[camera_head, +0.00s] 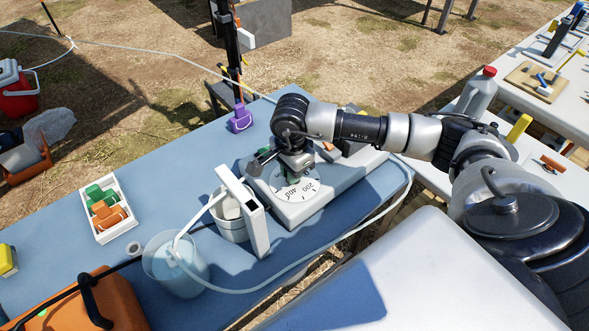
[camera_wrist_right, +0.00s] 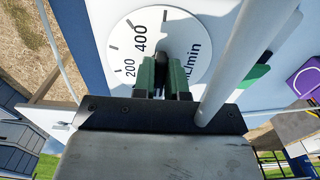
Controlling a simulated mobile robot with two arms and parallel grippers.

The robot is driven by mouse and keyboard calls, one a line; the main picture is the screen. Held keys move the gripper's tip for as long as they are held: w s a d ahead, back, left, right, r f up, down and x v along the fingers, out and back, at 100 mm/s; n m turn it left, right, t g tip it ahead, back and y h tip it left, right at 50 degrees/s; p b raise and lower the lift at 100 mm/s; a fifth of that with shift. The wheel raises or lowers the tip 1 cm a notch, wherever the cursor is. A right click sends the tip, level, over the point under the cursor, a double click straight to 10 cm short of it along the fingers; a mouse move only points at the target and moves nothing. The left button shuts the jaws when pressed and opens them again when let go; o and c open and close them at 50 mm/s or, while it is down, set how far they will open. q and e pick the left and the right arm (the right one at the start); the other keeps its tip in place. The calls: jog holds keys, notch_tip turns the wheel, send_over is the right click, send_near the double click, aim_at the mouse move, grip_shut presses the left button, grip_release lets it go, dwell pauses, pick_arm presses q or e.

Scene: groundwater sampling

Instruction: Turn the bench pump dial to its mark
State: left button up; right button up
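The bench pump dial (camera_head: 306,188) is a round white face on the pale pump housing (camera_head: 343,183), with numbers such as 200 and 400. My right gripper (camera_head: 294,175) points down over the middle of the dial. In the right wrist view the dial face (camera_wrist_right: 185,38) shows 200, 400 and part of "mL/min". The green fingers of the right gripper (camera_wrist_right: 164,76) stand close together on either side of a narrow dark knob (camera_wrist_right: 159,62) at its centre. The gripper hides most of the knob and its pointer. My left gripper is not in view.
A white bracket (camera_head: 244,208), a white bucket (camera_head: 231,222) and a clear tub (camera_head: 175,265) with a pale hose stand left of the pump. A white tray (camera_head: 109,236) holds green and orange items. A purple object (camera_head: 240,118) stands at the bench's far edge.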

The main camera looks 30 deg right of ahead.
jog(key=shift+w+m, duration=0.1)
jog(key=shift+m, duration=1.1)
grip_shut()
jog(key=m, duration=0.4)
jog(key=shift+w+m, duration=0.15)
jog(key=shift+m, duration=0.25)
jog(key=o, duration=0.8)
grip_release()
notch_tip(320, 180, up, 11)
jog(key=shift+f+b, duration=0.1)
jog(key=shift+b, duration=0.3)
